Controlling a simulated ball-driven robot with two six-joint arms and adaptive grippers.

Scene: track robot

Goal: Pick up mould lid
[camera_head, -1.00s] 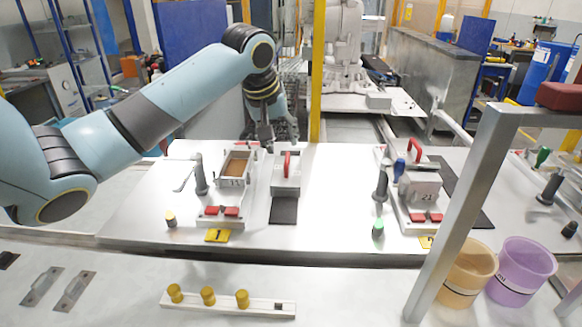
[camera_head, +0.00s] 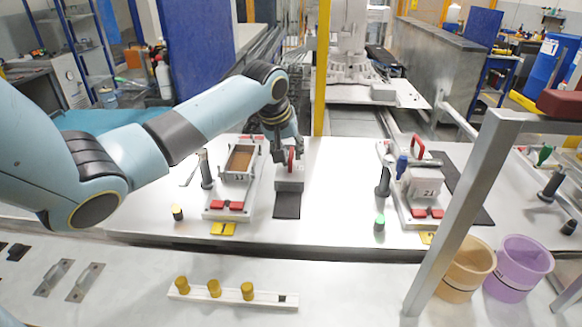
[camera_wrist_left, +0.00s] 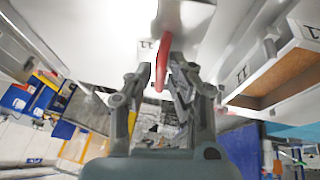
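The mould lid (camera_head: 289,182) is a grey block with an upright red handle (camera_head: 291,160). It rests on a dark mat (camera_head: 287,206) on the white table, right of the open mould (camera_head: 239,163) with its brown filling. My left gripper (camera_head: 289,157) is low over the lid, at its handle. In the left wrist view, the two fingertips (camera_wrist_left: 161,70) stand on either side of the red handle (camera_wrist_left: 161,60), with a gap visible. The mould's brown filling (camera_wrist_left: 285,75) shows at the right there. My right gripper is in neither view now.
A second mould station (camera_head: 425,185) with its own lid stands to the right. A black-handled lever (camera_head: 206,170) stands left of the first mould. A grey frame post (camera_head: 455,225), two buckets and a white rack (camera_head: 230,297) of yellow pegs are nearer.

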